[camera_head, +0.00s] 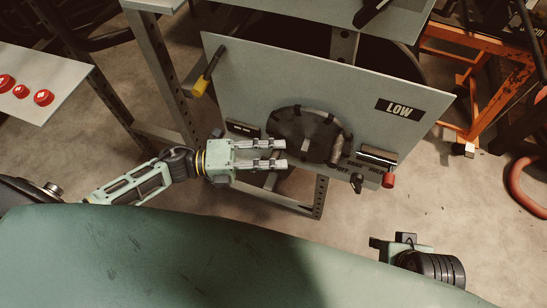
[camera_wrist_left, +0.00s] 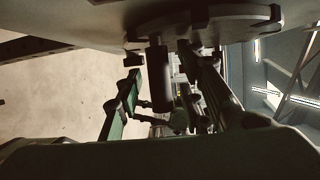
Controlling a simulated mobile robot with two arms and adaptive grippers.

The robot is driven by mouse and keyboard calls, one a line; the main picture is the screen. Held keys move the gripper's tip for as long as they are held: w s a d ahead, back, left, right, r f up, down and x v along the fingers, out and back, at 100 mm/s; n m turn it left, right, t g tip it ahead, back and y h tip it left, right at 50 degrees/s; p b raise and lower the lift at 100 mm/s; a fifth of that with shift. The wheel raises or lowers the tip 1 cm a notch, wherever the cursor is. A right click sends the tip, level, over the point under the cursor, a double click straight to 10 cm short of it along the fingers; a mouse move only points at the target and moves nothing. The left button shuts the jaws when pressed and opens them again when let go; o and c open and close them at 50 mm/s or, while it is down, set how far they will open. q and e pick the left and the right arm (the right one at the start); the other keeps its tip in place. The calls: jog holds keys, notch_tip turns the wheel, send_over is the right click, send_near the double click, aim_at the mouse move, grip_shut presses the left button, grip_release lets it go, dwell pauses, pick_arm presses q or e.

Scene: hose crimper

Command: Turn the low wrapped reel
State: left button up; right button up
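The low wrapped reel (camera_head: 290,126) is a dark disc with black wraps on its rim, on the front of a pale upright panel (camera_head: 250,85) marked LOW. A grey cylindrical handle (camera_head: 338,152) stands out at its right side. My left gripper (camera_head: 284,154) is open, its fingers pointing right at the reel's left edge, apart from that handle in the head view. In the left wrist view the reel (camera_wrist_left: 225,22) is at the top, and a dark cylinder (camera_wrist_left: 158,80) shows between the spread fingers. My right gripper (camera_head: 401,244) is at the lower right, partly hidden; its fingers are unclear.
A yellow-ended lever (camera_head: 199,86) is on the panel's left. A red knob (camera_head: 388,180) and a dark knob (camera_head: 357,182) are at its lower right. Red buttons (camera_head: 20,91) sit on a board at left. An orange frame (camera_head: 480,75) stands at right.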

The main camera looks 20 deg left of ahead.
pick_arm(q)
grip_shut()
jog(key=shift+f, duration=0.1)
dwell(0.5)
